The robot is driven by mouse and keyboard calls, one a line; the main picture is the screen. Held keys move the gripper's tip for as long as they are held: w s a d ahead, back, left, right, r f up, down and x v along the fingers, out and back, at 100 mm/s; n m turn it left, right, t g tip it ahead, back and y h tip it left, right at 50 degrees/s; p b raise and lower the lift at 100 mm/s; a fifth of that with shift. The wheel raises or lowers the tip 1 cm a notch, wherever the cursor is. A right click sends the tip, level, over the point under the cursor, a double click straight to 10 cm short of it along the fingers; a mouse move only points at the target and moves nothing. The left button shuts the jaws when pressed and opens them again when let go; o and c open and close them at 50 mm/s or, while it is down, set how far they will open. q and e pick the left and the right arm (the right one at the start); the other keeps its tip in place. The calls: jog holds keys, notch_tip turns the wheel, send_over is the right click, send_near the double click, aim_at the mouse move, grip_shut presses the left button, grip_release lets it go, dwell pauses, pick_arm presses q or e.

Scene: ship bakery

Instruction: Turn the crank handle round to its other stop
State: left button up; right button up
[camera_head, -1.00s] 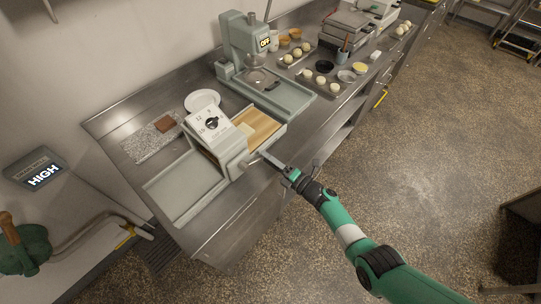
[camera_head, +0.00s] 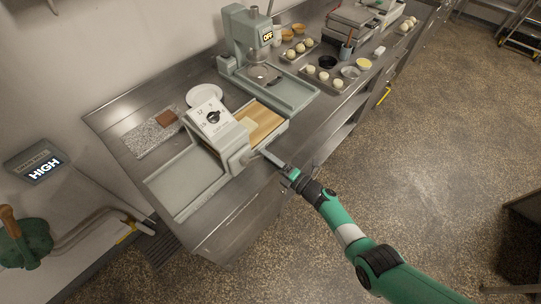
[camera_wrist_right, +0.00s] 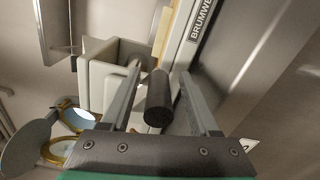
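The crank handle (camera_wrist_right: 157,98) is a dark cylindrical grip in the right wrist view. It lies between the two fingers of my right gripper (camera_wrist_right: 160,78), with a visible gap on each side. The fingers are apart. In the head view my right gripper (camera_head: 272,160) is at the front side of the pale dough machine (camera_head: 236,157), by its round side boss; the handle is too small or hidden there to make out. My left gripper is out of view.
A mixer-like press (camera_head: 242,38) with an "OFF" display stands behind the machine. Trays of dough balls (camera_head: 325,78) lie farther along the steel counter (camera_head: 130,95). A white plate (camera_head: 204,92) and speckled board (camera_head: 150,139) are left. The floor at right is open.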

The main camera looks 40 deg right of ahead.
jog(key=shift+s+a, duration=0.15)
jog(key=shift+s+p, duration=0.3)
jog(key=shift+p, duration=0.15)
jog(key=p+v, duration=0.4)
jog(key=v, duration=0.7)
jog(key=shift+w, duration=0.15)
